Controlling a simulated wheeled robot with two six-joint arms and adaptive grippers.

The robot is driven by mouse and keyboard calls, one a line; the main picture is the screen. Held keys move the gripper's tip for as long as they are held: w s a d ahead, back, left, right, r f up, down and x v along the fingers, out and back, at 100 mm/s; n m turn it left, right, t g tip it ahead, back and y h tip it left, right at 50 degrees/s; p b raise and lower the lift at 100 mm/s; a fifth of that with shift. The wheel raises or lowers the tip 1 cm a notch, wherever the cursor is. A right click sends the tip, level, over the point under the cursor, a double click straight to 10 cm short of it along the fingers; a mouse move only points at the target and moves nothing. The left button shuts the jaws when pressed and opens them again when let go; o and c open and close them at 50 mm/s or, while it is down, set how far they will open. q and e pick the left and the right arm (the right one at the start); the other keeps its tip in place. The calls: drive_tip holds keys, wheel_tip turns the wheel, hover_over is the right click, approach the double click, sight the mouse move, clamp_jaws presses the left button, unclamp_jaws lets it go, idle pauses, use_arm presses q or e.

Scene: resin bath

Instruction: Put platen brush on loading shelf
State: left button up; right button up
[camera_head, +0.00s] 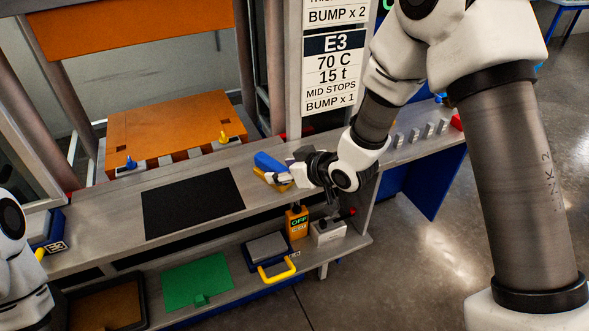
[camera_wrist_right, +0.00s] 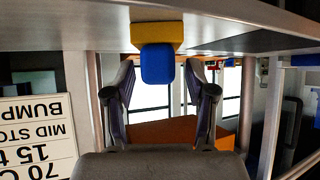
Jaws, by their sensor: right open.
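The likely platen brush has a blue handle (camera_head: 270,162) and a yellow body, and sits on the grey upper shelf (camera_head: 105,212). In the right wrist view, which is upside down, its blue part (camera_wrist_right: 158,66) lies between the two fingers and its yellow part (camera_wrist_right: 157,33) is against the shelf surface. My right gripper (camera_head: 282,174) is open at the brush, with gaps visible on both sides of the blue part. In the head view, the gripper partly hides the brush. My left arm shows at the left edge, but its gripper is out of frame. I cannot tell which surface is the loading shelf.
A black mat (camera_head: 193,201) lies on the upper shelf, left of the brush. An orange platen (camera_head: 170,128) stands behind. The lower shelf holds a green mat (camera_head: 198,281), a yellow-handled tool (camera_head: 277,271), an orange meter (camera_head: 297,222) and a white box (camera_head: 327,232).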

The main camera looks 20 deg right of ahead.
drive_tip(key=b+v, duration=0.2)
drive_tip(key=v, duration=0.9)
drive_tip(key=s+f+m+g+h, duration=0.15)
drive_tip(key=s+f, duration=0.25)
drive_tip(key=f, duration=0.6)
drive_tip(key=s+f+m+g+h, duration=0.1)
drive_tip(key=s+f+g, duration=0.2)
drive_tip(key=f, duration=0.6)
drive_tip(key=s+d+f+m+g+h, duration=0.2)
drive_tip(key=s+f+g, duration=0.3)
drive_tip(key=s+f, duration=1.1)
drive_tip(key=shift+s+f+m, duration=0.3)
drive_tip(key=shift+s+m, duration=0.05)
drive_tip(key=shift+s, duration=0.55)
drive_tip(key=shift+w+g, duration=0.15)
drive_tip(key=shift+g, duration=0.1)
